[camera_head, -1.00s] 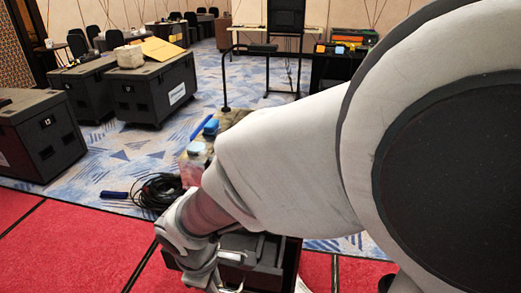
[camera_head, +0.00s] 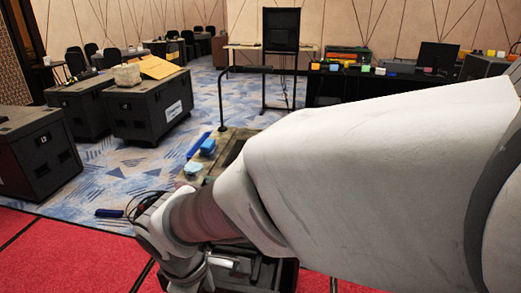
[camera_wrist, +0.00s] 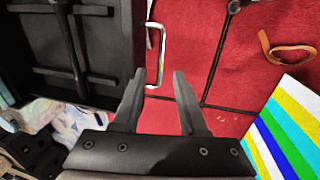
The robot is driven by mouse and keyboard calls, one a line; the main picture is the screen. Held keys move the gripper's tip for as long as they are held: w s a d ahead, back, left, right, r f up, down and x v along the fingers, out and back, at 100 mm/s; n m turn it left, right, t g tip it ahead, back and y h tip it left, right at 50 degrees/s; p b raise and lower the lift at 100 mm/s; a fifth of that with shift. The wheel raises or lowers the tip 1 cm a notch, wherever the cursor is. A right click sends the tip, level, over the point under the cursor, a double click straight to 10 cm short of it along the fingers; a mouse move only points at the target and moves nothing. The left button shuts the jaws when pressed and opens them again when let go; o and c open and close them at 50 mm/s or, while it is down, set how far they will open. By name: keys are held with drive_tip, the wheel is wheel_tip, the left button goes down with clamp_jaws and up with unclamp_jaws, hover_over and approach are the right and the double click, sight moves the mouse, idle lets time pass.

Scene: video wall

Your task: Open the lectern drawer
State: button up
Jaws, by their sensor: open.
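The black lectern (camera_head: 255,268) is low in the head view, partly hidden behind my arm. In the wrist view its dark body (camera_wrist: 70,55) fills the upper left. A shiny metal bar handle (camera_wrist: 162,50) stands out from its right side, over the red floor. I take it for the drawer handle; the drawer's edges are not clear. My gripper (camera_wrist: 160,75) is open. In the picture, the handle's near end lies between the fingertips, closer to the left one. I cannot tell whether they touch. My fingers are not clear in the head view.
Red carpet (camera_wrist: 205,50) is beside the lectern. A colour-striped panel (camera_wrist: 285,130) and a tan strap (camera_wrist: 285,47) are right in the wrist view. Black cases (camera_head: 150,105) stand at the left and a long table (camera_head: 370,85) at the back, on patterned carpet.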

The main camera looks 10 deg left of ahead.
wheel_tip(320, 180, up, 11)
drive_tip(key=s+p, duration=0.1)
drive_tip(key=s, duration=0.1)
drive_tip(key=shift+a+r, duration=0.1)
drive_tip(key=w+d+r+m+t, duration=0.1)
drive_tip(key=d+r+m+t, duration=0.1)
drive_tip(key=d+m, duration=1.5)
drive_tip(key=d+t, duration=0.1)
drive_tip(key=d, duration=1)
drive_tip(key=shift+r, duration=0.4)
